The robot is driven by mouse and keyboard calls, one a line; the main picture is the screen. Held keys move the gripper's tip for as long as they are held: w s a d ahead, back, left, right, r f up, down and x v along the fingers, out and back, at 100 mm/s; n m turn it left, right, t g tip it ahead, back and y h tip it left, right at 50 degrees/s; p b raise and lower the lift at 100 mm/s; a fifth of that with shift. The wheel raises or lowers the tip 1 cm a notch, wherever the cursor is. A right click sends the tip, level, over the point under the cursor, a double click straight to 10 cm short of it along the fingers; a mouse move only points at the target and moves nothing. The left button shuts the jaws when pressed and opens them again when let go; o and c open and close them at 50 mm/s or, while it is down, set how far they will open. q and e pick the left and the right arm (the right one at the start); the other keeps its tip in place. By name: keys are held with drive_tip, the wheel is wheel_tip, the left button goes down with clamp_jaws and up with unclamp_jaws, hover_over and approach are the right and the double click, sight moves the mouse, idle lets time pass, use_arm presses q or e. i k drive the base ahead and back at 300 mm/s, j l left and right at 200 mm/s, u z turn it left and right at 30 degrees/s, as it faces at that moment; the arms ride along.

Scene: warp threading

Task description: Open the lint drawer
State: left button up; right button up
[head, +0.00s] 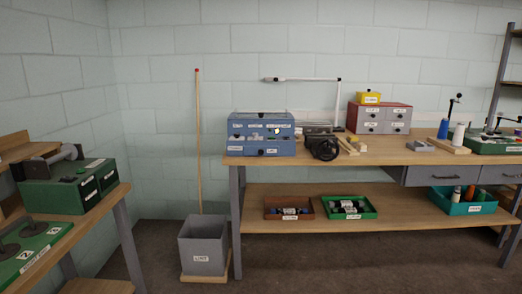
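A blue cabinet (236,141) with several small labelled drawer fronts stands on the left end of the long workbench. A red-topped cabinet (365,107) with grey, labelled drawer fronts stands further right on the same bench. The labels on both are too small to read, so I cannot tell which drawer is the lint drawer. The drawer fronts of the red-topped cabinet look shut. The blue cabinet's bottom front, with a dark knob (262,152), looks shut. Neither of my grippers shows in the head view.
A grey bin (190,240), its label perhaps reading lint, stands on the floor with a tall pole behind it. The workbench (300,160) carries a dark round device (323,148). Trays sit on the lower shelf. A green box (60,192) stands on the left table. The middle floor is clear.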

sight(248, 151)
drive_tip(key=i+l+z, duration=0.1)
drive_tip(key=i, duration=0.45)
drive_tip(key=i+l+z, duration=0.1)
drive_tip(key=i, duration=0.45)
